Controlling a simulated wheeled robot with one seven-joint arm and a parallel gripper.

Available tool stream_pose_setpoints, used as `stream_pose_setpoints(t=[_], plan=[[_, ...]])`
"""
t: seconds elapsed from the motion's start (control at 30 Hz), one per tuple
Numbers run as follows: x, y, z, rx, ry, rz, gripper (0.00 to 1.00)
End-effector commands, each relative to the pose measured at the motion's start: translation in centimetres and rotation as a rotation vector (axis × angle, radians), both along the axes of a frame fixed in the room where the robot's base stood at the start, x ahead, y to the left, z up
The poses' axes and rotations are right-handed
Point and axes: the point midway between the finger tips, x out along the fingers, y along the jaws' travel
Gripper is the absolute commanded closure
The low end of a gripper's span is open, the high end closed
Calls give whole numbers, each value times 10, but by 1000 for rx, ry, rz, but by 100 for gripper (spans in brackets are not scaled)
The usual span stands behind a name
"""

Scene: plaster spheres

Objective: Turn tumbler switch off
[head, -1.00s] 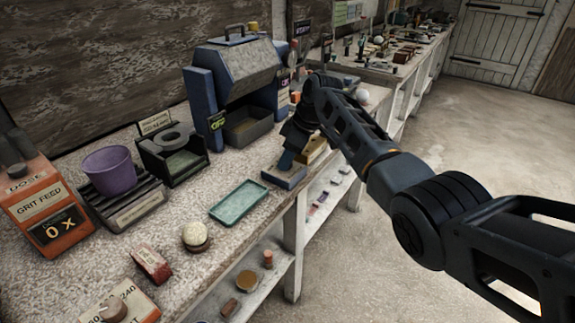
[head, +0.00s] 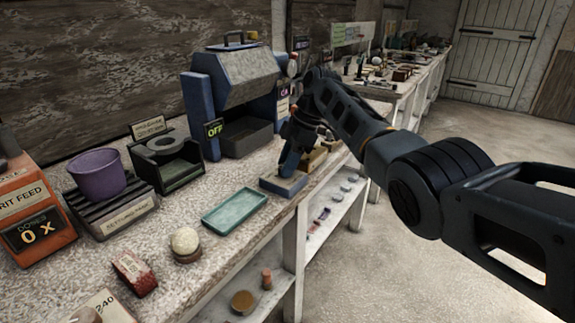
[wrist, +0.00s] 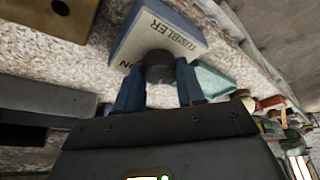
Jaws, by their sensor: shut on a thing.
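The tumbler switch is a small block with a blue-grey side and pale top (head: 283,186) near the table's front edge. In the wrist view its pale face (wrist: 168,27) reads TUMBLER, with ON partly visible beside the dark round knob (wrist: 158,66). My gripper (wrist: 159,78) has one blue finger on each side of the knob and is shut on it. In the head view my gripper (head: 289,165) reaches down onto the block.
A teal tray (head: 235,212) lies left of the switch. A wooden block (head: 312,160) is close on its right. A pale ball on a round stand (head: 186,243), a purple cup (head: 97,174) and an orange grit feeder (head: 35,220) are further left. Open floor lies right.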

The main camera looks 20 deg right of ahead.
Motion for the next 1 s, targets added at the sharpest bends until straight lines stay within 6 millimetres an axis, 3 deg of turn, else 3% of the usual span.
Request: stream_pose_setpoints(t=[0.27,0.3,0.53,0.83,1.0], plan=[[0,0,0,-1,0,1,92],[0,0,0,-1,0,1,60],[0,0,0,-1,0,0,38],[0,-1,2,0,-1,0,36],[0,-9,21,-1,-4,-1,36]])
